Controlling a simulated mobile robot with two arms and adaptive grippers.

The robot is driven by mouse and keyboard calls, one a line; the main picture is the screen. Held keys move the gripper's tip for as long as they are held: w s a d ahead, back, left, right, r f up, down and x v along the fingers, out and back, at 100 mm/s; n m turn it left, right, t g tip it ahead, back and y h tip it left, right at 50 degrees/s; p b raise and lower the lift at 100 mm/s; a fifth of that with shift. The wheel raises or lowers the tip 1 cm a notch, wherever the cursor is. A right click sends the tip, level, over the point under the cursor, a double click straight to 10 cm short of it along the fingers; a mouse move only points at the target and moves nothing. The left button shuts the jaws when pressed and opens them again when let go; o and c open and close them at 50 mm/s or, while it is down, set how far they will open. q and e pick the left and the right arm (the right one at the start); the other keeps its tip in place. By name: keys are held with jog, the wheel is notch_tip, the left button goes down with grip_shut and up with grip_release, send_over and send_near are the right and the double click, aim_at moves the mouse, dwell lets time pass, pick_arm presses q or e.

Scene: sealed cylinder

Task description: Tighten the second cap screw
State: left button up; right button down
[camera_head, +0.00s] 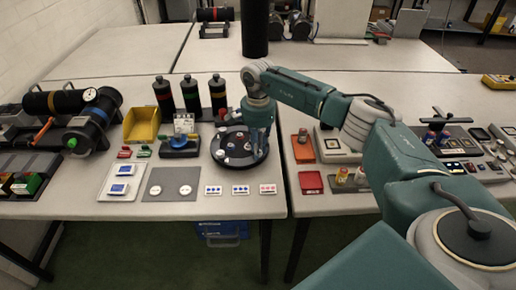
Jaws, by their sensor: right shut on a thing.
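My right gripper (260,146) points down over the round black turntable-like disc (222,157) on the left table. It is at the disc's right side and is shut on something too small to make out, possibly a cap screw. Several small pale and coloured pieces lie on the disc, and I cannot tell which is the second cap screw. The gripper hides the right part of the disc. My left gripper does not show.
Three dark bottles (190,95) stand behind the disc, beside a yellow bin (142,125). Black cylinders (90,118) lie at the far left. Trays and red boxes (311,183) sit on the right table. Small cards (240,190) lie along the front edge.

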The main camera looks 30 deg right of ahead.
jog(key=m, duration=0.3)
jog(key=shift+d, duration=0.1)
jog(key=m, duration=0.4)
jog(key=shift+w+r+b, duration=0.1)
jog(key=shift+r+b, duration=0.05)
jog(key=shift+b, duration=0.25)
jog(key=m, duration=0.3)
jog(key=shift+m, duration=0.3)
jog(key=m, duration=0.4)
jog(key=shift+w+m, duration=0.1)
jog(key=shift+m, duration=0.2)
jog(key=m+p, duration=0.1)
jog(key=m, duration=0.2)
jog(key=shift+r+m, duration=0.1)
jog(key=shift+m, duration=0.2)
jog(key=m, duration=0.3)
jog(key=shift+m+p, duration=0.3)
jog(key=m+p, duration=0.1)
jog(key=m, duration=0.2)
jog(key=shift+r+m, duration=0.1)
jog(key=shift+m, duration=0.2)
jog(key=shift+m+p, duration=0.3)
jog(key=shift+m, duration=1.3)
